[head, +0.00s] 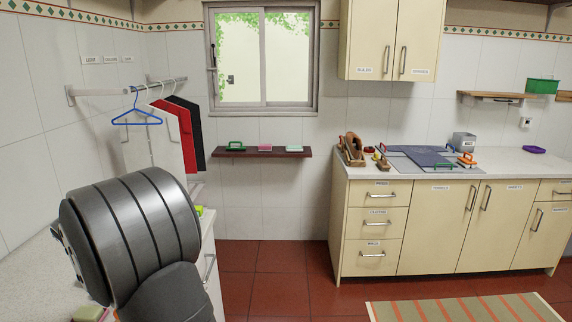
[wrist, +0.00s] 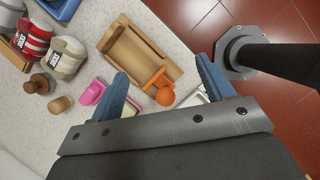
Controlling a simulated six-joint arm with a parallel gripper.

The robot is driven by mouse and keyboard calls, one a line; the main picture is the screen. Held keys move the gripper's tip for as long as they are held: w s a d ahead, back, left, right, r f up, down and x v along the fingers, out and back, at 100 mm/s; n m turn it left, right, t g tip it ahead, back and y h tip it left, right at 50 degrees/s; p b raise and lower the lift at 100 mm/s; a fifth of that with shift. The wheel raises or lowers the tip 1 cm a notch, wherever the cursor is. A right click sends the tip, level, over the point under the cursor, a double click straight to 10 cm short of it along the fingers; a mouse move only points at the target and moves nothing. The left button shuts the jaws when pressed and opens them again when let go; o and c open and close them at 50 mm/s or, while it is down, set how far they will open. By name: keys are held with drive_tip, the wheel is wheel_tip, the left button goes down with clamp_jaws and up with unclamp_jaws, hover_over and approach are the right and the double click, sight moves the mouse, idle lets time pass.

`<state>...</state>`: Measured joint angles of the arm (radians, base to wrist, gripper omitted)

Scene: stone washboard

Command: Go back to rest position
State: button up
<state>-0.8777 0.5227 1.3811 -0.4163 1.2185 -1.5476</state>
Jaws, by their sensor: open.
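My gripper (wrist: 162,66) shows in the wrist view with its two blue fingers spread wide apart. It is open, with nothing held between the fingers. It hangs over a pale speckled worktop (wrist: 90,15). Below the gap lie a wooden box-like tray (wrist: 130,50) and an orange tool with a round knob (wrist: 164,95). A pink item (wrist: 93,92) lies by the left finger, partly hidden. A white item (wrist: 193,98) shows behind the right finger. In the head view my dark arm fills the lower left and the gripper is hidden.
Striped red (wrist: 34,40) and beige (wrist: 67,57) bundles and small wooden knobs (wrist: 60,104) lie left of the gripper. A blue hanger (head: 137,117) hangs on a wall rail. A dark shelf (head: 262,152) and cream cabinets (head: 440,225) stand beyond open red floor (head: 280,258).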

drive_tip(key=w+d+r+n+y, duration=0.1)
drive_tip(key=w+d+n+y, duration=0.1)
drive_tip(key=w+d+n, duration=0.4)
drive_tip(key=shift+w+d+t, duration=0.4)
drive_tip(key=shift+w+d, duration=0.45)
drive_tip(key=s+a+f+m+h, duration=0.1)
drive_tip(key=s+a+m+h, duration=0.1)
drive_tip(key=s+a+m, duration=0.4)
drive_tip(key=shift+s+a+m+g, duration=0.4)
drive_tip(key=shift+s+a, duration=0.9)
drive_tip(key=shift+s, duration=0.1)
